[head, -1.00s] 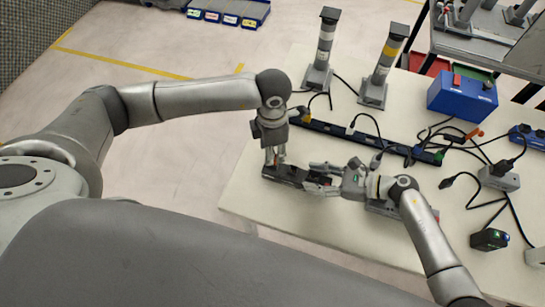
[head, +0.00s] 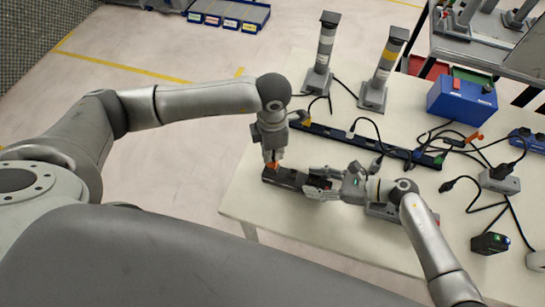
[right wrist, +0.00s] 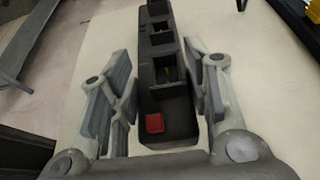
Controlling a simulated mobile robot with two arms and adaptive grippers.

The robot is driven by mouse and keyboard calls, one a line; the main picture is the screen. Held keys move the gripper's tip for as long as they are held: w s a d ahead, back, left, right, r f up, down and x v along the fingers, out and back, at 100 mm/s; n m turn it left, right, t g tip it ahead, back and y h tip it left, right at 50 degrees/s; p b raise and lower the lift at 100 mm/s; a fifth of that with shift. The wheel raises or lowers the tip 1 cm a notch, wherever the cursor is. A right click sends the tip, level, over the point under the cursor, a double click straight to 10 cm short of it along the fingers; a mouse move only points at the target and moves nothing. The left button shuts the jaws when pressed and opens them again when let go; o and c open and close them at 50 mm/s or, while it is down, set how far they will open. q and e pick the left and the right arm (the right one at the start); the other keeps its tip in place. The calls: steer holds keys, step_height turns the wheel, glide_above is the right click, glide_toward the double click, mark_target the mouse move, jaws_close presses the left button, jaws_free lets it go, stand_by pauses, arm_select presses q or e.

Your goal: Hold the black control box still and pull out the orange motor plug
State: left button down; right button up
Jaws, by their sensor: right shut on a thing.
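The black control box (head: 286,178) lies on the pale table near its left edge. In the right wrist view the box (right wrist: 178,118) shows dark square sockets and a red button at its near end. My right gripper (head: 315,184) is shut on the box's right part; in the right wrist view its fingers (right wrist: 160,90) lie along both sides. My left gripper (head: 272,160) points down over the box's left part. The orange motor plug (head: 272,166) shows at its fingertips; whether they are closed on it, and whether it is seated, I cannot tell.
A long black power strip (head: 370,145) with cables lies behind the box. Two signal posts (head: 322,52) and a blue case (head: 461,100) stand farther back. A grey adapter (head: 499,180) and a small black box (head: 490,243) lie at the right. The table's front is clear.

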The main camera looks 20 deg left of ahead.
arm_select(q)
step_height(320, 180, up, 10)
steer(key=shift+r, duration=0.1)
arm_select(e)
steer(key=o, duration=1.2)
steer(key=shift+d, duration=0.1)
steer(key=v, duration=1.1)
steer(key=shift+d+r, duration=0.15)
steer(key=shift+d, duration=0.25)
steer(key=shift+s, duration=0.1)
